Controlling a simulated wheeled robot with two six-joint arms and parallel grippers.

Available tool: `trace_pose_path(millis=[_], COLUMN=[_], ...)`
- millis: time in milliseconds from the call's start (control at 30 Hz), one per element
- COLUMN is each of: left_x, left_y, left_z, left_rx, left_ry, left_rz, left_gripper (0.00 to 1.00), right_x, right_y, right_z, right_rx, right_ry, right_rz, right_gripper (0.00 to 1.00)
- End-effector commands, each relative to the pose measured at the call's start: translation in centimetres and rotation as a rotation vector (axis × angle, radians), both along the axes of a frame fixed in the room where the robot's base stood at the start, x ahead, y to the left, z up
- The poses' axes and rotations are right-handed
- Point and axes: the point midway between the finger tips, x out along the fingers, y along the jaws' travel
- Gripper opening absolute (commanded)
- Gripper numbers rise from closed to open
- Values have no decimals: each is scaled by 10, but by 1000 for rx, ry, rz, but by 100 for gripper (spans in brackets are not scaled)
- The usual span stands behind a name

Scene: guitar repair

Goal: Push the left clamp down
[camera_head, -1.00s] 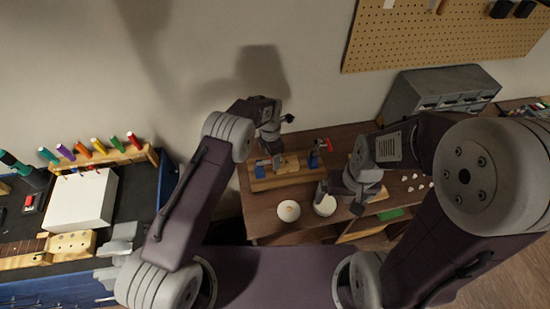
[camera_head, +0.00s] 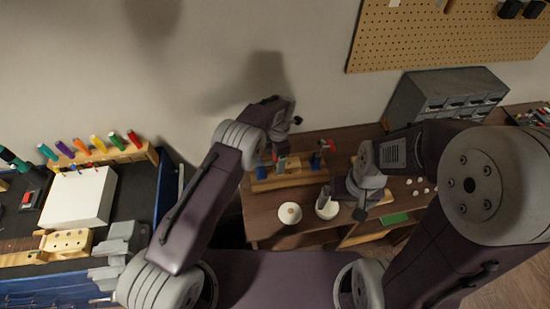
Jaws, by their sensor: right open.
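A wooden fixture (camera_head: 290,180) lies on the brown workbench. The left clamp (camera_head: 261,172) shows as a small blue part at its left end, its upper part largely hidden by my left arm. A right clamp (camera_head: 316,160) with a red handle stands at the other end. My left gripper (camera_head: 280,152) hangs over the left half of the fixture, close to the left clamp; its fingers are too small and covered to tell open or shut, or touching. My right gripper (camera_head: 343,203) is open, just right of the fixture, over a white bowl.
A white bowl (camera_head: 326,207) and a white dish (camera_head: 290,213) sit in front of the fixture. A grey drawer cabinet (camera_head: 440,95) stands at the back right. Small white pieces (camera_head: 418,187) lie on the right. A white box (camera_head: 78,197) is on the left bench.

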Motion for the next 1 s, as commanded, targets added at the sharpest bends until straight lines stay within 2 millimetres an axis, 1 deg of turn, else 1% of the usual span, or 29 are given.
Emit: trace_pose_path(millis=[167,267,367,467,500,600,700,800,1000], left_x=[0,1,2,3,4,4,3,3,3], left_y=[0,-1,-3,-5,-5,-7,-8,-8,-8], left_z=[0,4,20,43,52,72,85,90,91], left_rx=[-1,-2,-3,-3,-3,-2,-1,-1,0], left_ry=[-1,-4,-7,-8,-7,-5,-3,-1,0], left_rz=[0,1,0,-1,0,0,0,0,0], left_gripper=[82,82,82,82,82,82,82,82,82], right_x=[0,0,0,0,0,0,0,0,0], right_y=[0,0,0,0,0,0,0,0,0], right_z=[0,-3,-12,-20,-22,-24,-25,-25,-25], right_rx=[0,0,0,0,0,0,0,0,0], right_ry=[0,0,0,0,0,0,0,0,0], right_rz=[0,0,0,0,0,0,0,0,0], right_gripper=[100,100,100,100,100,100,100,100,100])
